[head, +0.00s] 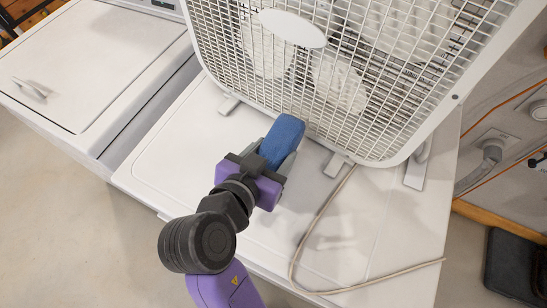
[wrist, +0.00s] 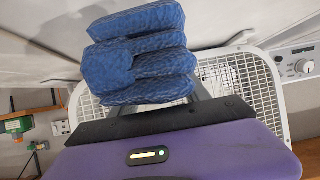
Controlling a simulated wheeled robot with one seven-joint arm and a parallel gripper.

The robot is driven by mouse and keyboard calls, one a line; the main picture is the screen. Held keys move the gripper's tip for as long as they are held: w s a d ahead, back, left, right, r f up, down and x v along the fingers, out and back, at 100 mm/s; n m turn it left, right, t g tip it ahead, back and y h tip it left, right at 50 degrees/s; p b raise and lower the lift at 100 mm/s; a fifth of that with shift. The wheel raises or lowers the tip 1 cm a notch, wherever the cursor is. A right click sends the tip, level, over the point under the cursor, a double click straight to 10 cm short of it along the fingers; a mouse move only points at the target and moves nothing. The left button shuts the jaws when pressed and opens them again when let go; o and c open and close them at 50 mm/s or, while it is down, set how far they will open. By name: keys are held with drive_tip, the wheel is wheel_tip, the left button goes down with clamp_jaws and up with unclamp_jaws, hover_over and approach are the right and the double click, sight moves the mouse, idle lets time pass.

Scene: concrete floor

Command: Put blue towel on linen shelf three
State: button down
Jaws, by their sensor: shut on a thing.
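The blue towel (head: 283,139) is folded into a thick, layered bundle. My gripper (head: 276,157) is shut on it and holds it over the white appliance top, in front of the box fan. In the wrist view the towel (wrist: 139,59) shows several stacked folds at the fingers of my gripper (wrist: 195,90). The fingers are mostly hidden behind the towel. No linen shelf can be made out in either view.
A white box fan (head: 330,50) stands on the white appliance (head: 180,165), just beyond the towel. Its cord (head: 315,215) loops over the top. Another white appliance (head: 85,70) stands at left. A dark object (head: 512,265) lies at lower right. Bare floor shows at lower left.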

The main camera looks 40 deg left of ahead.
wheel_tip(320, 180, up, 3)
drive_tip(key=shift+r, duration=0.2)
drive_tip(key=s+d+b, duration=0.1)
drive_tip(key=s+d, duration=0.1)
drive_tip(key=s, duration=0.7)
drive_tip(key=s+d+b, duration=0.1)
drive_tip(key=s+d, duration=0.1)
drive_tip(key=s, duration=0.8)
drive_tip(key=shift+s+d+b, duration=0.15)
drive_tip(key=shift+d+b, duration=0.15)
drive_tip(key=shift+b, duration=0.05)
